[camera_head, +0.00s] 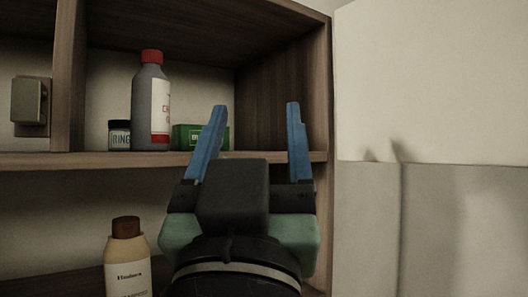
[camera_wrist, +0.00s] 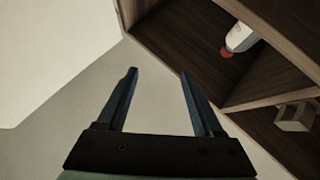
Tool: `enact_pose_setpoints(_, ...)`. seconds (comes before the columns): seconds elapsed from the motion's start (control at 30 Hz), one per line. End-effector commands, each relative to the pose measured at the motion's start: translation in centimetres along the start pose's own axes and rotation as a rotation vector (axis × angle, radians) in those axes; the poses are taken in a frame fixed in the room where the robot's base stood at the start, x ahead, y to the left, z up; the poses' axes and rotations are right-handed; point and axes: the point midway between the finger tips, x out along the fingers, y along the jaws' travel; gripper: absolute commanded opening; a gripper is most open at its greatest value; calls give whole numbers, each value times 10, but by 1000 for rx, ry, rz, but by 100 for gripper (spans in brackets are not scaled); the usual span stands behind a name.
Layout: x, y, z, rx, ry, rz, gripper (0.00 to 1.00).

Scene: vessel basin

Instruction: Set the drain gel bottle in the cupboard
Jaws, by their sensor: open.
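A grey bottle with a red cap and a white-and-red label (camera_head: 150,100), which looks like the drain gel bottle, stands upright on the upper shelf of the wooden cupboard (camera_head: 205,160). Its label is too small to read fully. The red-capped bottle also shows in the wrist view (camera_wrist: 241,38), at the upper right. My gripper (camera_head: 256,106) is open and empty, to the right of the bottle and apart from it, in front of the cupboard's right side. In the wrist view my gripper's fingers (camera_wrist: 158,72) have nothing between them.
A small dark-lidded jar (camera_head: 119,136) and a green box (camera_head: 187,137) flank the grey bottle. A tan bottle with a brown cap (camera_head: 127,262) stands below. A grey block-like object (camera_head: 30,102) is in the left compartment. A pale wall (camera_head: 430,90) lies right of the cupboard.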

Motion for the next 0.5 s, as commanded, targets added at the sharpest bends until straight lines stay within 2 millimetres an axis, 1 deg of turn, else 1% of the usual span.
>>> enact_pose_setpoints(0.03,-14,5,0,6,21,-5,68)
enact_pose_setpoints(0.1,-29,9,-3,22,51,-15,68)
enact_pose_setpoints(0.2,-42,11,-8,41,78,-26,68)
enact_pose_setpoints(0.3,-47,12,-10,51,90,-30,68)
enact_pose_setpoints(0.5,-48,12,-10,52,91,-30,68)
